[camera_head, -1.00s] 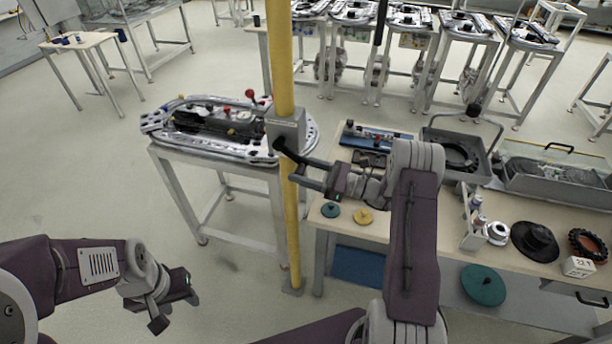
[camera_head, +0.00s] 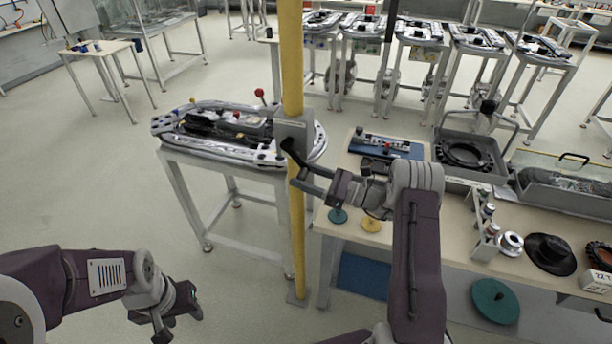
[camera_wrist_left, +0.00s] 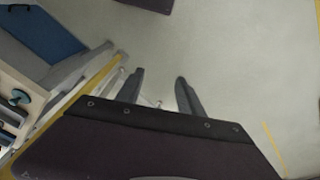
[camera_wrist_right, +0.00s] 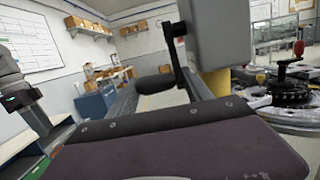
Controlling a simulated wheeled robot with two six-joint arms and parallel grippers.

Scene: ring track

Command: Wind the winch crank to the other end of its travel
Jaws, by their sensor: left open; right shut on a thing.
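The winch is a grey box (camera_head: 294,131) fixed on a yellow upright post (camera_head: 297,230). Its black crank (camera_head: 289,145) is on the near side of the box. In the right wrist view the crank arm (camera_wrist_right: 171,50) hangs from the box, and its dark grip (camera_wrist_right: 155,84) points left between my fingers. My right gripper (camera_head: 294,168) is at the crank, shut on that grip. The fingers hide part of it in the head view. My left gripper (camera_head: 178,325) is open and empty, low at the left above the floor; its spread fingers show in the left wrist view (camera_wrist_left: 158,90).
A ring-track table (camera_head: 225,160) stands just behind and left of the post. Floor at the left is clear.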

